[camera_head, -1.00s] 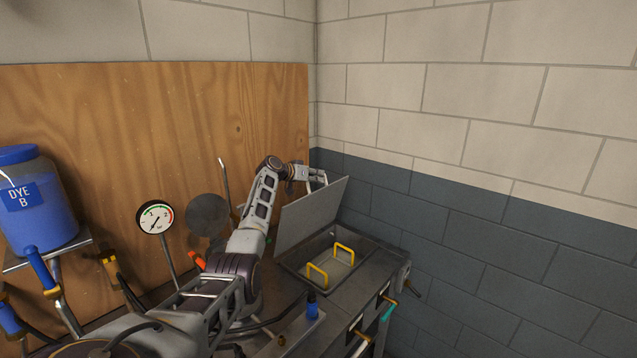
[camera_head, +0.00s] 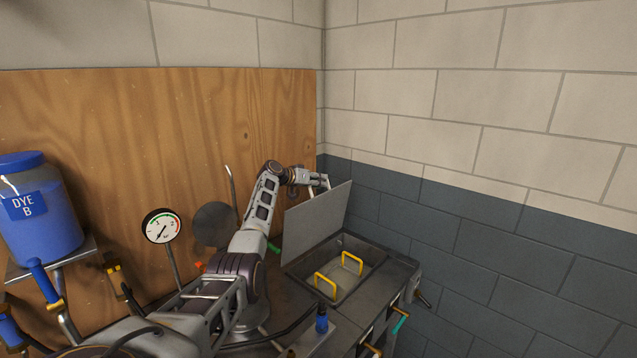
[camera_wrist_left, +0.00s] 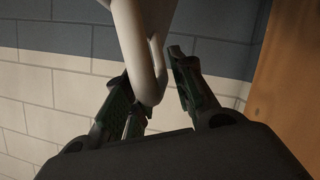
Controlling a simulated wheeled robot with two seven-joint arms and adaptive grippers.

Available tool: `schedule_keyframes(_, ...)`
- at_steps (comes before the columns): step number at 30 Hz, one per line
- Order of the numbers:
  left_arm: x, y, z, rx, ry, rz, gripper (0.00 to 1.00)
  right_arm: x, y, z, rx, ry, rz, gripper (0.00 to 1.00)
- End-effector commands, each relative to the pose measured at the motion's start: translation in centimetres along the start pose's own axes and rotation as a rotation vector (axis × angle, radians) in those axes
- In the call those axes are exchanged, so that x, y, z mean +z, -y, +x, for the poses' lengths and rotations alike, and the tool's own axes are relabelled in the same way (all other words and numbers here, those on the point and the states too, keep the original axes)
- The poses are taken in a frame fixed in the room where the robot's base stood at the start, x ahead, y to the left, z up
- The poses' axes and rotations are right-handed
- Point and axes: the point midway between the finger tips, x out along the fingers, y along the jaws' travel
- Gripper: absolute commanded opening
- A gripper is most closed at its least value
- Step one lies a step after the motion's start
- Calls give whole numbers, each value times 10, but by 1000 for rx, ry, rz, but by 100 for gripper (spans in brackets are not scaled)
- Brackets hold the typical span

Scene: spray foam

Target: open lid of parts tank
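The parts tank (camera_head: 375,262) is a grey metal basin in the bench at the right. Its grey lid (camera_head: 318,222) stands raised and tilted at the tank's left back edge. Two yellow handles (camera_head: 352,262) show inside the opening. My left gripper (camera_head: 320,181) is at the lid's upper edge, beside a pale handle there. In the left wrist view, the dark fingers (camera_wrist_left: 158,88) stand apart, with the pale loop of the handle (camera_wrist_left: 148,60) between them. A gap shows between the loop and the right finger. My right gripper is not in view.
A pressure gauge (camera_head: 162,226) and a round dark disc (camera_head: 214,225) stand left of my left arm. A blue DYE B container (camera_head: 40,220) sits at far left. A blue-capped bottle (camera_head: 321,320) is in front of the tank. Brick walls close off the right.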

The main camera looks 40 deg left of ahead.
Motion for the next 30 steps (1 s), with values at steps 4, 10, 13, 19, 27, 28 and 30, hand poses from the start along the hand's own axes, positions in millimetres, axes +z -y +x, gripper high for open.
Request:
schedule_keyframes(4, 0, 0, 0, 0, 0, 0, 34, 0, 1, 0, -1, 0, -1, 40)
schedule_keyframes(10, 0, 0, 0, 0, -1, 0, 34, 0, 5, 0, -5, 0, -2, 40)
schedule_keyframes(13, 0, 0, -1, 0, -1, 0, 34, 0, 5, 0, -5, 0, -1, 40)
schedule_keyframes(19, -1, 0, -7, 0, -2, 0, 34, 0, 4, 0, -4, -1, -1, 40)
schedule_keyframes(27, 0, 1, -23, -1, -1, 0, 34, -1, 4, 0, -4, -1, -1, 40)
schedule_keyframes(28, 0, 1, -25, -1, -1, 1, 34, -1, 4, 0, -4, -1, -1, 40)
schedule_keyframes(30, 0, 1, -30, -1, -1, 1, 34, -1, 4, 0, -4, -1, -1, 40)
